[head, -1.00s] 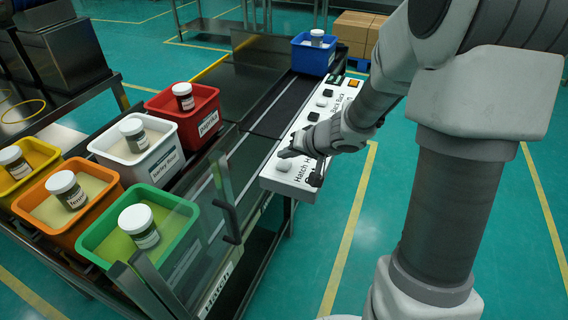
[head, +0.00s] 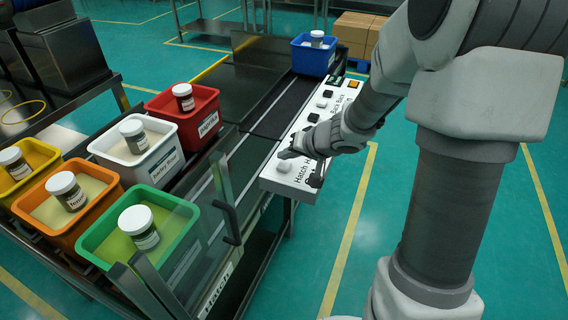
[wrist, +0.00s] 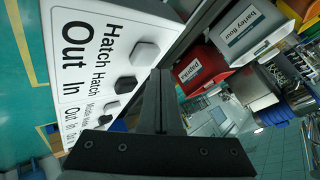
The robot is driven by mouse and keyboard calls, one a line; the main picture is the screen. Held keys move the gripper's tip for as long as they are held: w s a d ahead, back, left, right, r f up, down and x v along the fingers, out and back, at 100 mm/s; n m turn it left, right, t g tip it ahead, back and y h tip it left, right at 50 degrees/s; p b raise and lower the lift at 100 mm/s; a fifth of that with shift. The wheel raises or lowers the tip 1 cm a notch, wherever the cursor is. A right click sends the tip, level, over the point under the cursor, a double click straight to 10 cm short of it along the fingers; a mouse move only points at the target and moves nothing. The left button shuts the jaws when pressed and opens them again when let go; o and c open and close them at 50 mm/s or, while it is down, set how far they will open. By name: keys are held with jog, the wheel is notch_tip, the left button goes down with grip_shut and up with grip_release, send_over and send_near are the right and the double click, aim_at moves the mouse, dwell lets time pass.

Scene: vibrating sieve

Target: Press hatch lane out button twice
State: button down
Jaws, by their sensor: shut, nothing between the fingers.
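A white control panel (head: 272,180) runs along the right side of the hatch lane. Its near end carries a pale button (head: 284,166). In the wrist view this pale six-sided button (wrist: 145,53) lines up with the "Hatch Out" label (wrist: 75,40), and a black button (wrist: 125,84) lines up with "Hatch In". My gripper (head: 289,154) is shut and empty, its tip just behind and above the pale button. In the wrist view the closed fingers (wrist: 160,76) point beside the pale button; I cannot tell whether they touch it.
Several bins with jars, including a green one (head: 187,248) and a red one (head: 207,100), stand left of the lane. A clear hatch door with a dark handle (head: 231,240) stands near the panel's end. A blue bin (head: 304,60) sits at the lane's far end.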

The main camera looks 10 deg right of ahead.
aim_at(287, 167)
jog(key=shift+f, duration=0.1)
dwell(0.6)
jog(key=shift+f, duration=0.35)
jog(key=shift+f, duration=0.5)
dwell(0.5)
dwell(0.4)
jog(key=shift+r+p, duration=0.95)
jog(key=shift+p, duration=0.25)
notch_tip(287, 167, up, 5)
jog(key=p, duration=0.6)
